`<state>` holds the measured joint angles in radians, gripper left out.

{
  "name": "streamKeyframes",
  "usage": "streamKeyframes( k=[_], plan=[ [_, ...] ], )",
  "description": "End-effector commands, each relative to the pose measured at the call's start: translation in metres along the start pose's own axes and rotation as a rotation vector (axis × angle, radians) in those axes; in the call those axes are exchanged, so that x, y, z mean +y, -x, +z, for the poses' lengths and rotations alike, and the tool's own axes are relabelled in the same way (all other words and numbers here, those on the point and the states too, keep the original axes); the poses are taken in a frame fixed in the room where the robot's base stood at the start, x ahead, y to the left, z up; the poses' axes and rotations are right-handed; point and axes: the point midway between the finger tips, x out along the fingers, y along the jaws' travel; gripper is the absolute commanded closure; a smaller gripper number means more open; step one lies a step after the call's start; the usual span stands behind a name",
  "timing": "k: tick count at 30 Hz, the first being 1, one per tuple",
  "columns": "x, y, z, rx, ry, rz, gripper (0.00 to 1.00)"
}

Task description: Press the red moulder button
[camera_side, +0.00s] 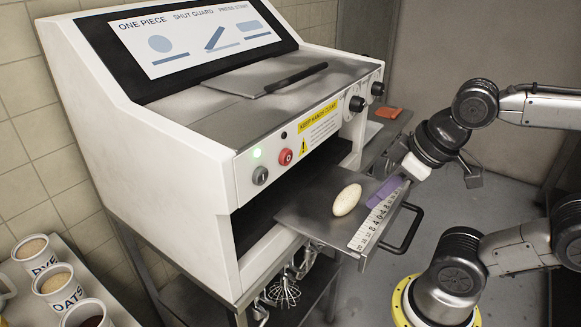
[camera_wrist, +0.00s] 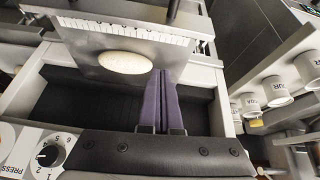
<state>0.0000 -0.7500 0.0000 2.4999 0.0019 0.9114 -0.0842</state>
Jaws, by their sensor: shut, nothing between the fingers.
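The red moulder button (camera_side: 285,156) is on the white front panel of the moulder (camera_side: 180,160), between a grey button (camera_side: 260,175) and a yellow warning label. I cannot make the red button out in the wrist view. My gripper (camera_side: 385,191), with purple fingers, is over the right part of the pull-out tray, to the right of the button and well apart from it. The wrist view shows the two fingers of my gripper (camera_wrist: 162,74) together and empty.
An oval dough piece (camera_side: 346,200) lies on the metal tray (camera_side: 310,207) beside a ruler strip (camera_side: 378,216); the dough also shows in the wrist view (camera_wrist: 122,63). Black knobs (camera_side: 357,104) are on the panel's right. Labelled tubs (camera_side: 62,290) stand lower left.

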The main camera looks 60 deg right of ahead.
Motion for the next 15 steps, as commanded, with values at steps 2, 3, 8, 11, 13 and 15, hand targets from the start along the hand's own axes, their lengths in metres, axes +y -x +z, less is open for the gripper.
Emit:
streamKeyframes(
  k=[2,3,8,11,13,15],
  plan=[
    [-0.003,0.001,0.004,-0.019,0.081,-0.012,1.0],
    [-0.005,0.003,0.005,-0.027,0.135,-0.023,1.0],
    [-0.017,0.017,0.003,-0.044,0.378,-0.091,1.0],
    [-0.024,0.028,-0.001,-0.042,0.523,-0.139,1.0],
    [-0.029,0.037,-0.005,-0.032,0.621,-0.173,1.0],
    [-0.035,0.047,-0.01,-0.017,0.718,-0.208,1.0]
  ],
)
